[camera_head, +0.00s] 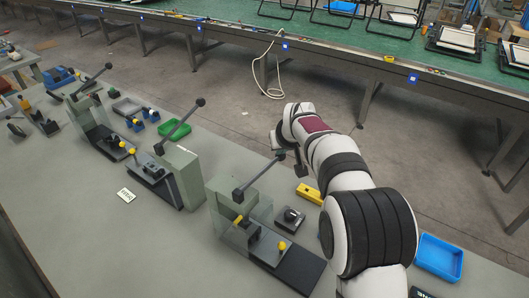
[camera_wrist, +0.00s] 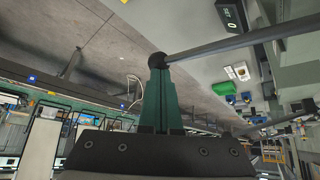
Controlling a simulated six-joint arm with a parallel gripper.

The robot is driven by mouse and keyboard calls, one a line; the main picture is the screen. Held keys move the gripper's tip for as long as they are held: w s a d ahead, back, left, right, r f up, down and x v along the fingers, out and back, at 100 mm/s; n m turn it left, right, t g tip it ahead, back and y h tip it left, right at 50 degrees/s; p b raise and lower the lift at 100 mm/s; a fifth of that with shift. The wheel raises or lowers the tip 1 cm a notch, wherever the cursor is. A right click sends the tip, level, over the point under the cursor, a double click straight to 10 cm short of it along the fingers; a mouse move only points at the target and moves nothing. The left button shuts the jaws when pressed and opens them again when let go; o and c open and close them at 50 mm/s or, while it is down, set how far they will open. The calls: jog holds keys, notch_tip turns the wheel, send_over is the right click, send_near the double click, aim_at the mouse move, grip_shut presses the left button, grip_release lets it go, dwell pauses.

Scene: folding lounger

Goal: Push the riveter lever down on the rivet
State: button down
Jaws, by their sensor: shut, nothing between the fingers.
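The nearest riveter (camera_head: 226,201) stands on the grey table, with a clear guard and a black base in front. Its dark lever (camera_head: 258,176) slants up to the right and ends in a round black knob. My gripper (camera_head: 299,170) is beside this knob, partly hidden by my own wrist. In the wrist view my gripper (camera_wrist: 159,70) has its green fingers shut and empty. The lever (camera_wrist: 235,43) runs to the right there, and its knob (camera_wrist: 157,60) is at the fingertips; I cannot tell if they touch. The rivet cannot be made out.
Two more riveters stand to the left, with levers raised (camera_head: 180,125) (camera_head: 91,80). A black device (camera_head: 289,217) and a yellow block (camera_head: 308,193) lie right of the nearest riveter. A blue tray (camera_head: 438,257) is at the right. A green-topped bench (camera_head: 330,55) stands behind.

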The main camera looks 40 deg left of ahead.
jog(key=shift+f, duration=0.65)
jog(key=shift+r, duration=0.1)
notch_tip(320, 180, up, 9)
jog(key=shift+s+r, duration=0.15)
dwell(0.5)
notch_tip(320, 180, up, 7)
dwell(0.4)
jog(key=shift+s, duration=0.1)
